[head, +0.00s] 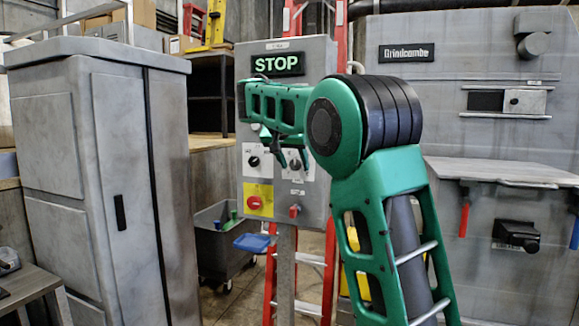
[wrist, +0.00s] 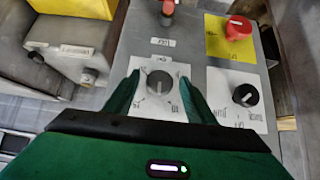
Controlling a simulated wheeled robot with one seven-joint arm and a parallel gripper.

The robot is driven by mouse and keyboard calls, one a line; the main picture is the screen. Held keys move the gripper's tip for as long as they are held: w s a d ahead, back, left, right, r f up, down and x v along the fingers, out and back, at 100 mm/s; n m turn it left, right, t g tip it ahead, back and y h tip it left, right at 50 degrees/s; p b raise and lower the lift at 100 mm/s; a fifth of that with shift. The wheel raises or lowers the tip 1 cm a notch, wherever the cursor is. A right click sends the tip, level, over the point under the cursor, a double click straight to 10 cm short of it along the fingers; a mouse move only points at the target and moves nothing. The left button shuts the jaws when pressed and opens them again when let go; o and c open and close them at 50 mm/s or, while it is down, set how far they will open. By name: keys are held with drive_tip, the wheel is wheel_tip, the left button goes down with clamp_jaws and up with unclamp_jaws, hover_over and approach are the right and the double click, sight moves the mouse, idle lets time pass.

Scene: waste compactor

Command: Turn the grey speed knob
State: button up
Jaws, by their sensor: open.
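The grey speed knob (wrist: 159,82) sits on a white marked plate (wrist: 143,104) on the control panel (head: 318,63). In the wrist view my gripper (wrist: 158,88) is open, with one green finger on each side of the knob. The knob lies between the fingers with gaps visible; I cannot tell how deep the fingertips reach. In the head view my gripper (head: 284,157) is in front of the panel's right white plate and hides part of that area.
A black knob (wrist: 245,95) on another white plate is close to the right finger. A red knob (wrist: 238,27) on a yellow plate and a red switch (wrist: 167,10) are nearby. A lit STOP sign (head: 277,65) tops the panel. A grey cabinet (head: 110,180) stands left.

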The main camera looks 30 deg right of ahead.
drive_tip(key=c, duration=1)
drive_tip(key=shift+a, duration=0.25)
drive_tip(key=shift+d, duration=0.15)
drive_tip(key=shift+s, duration=0.1)
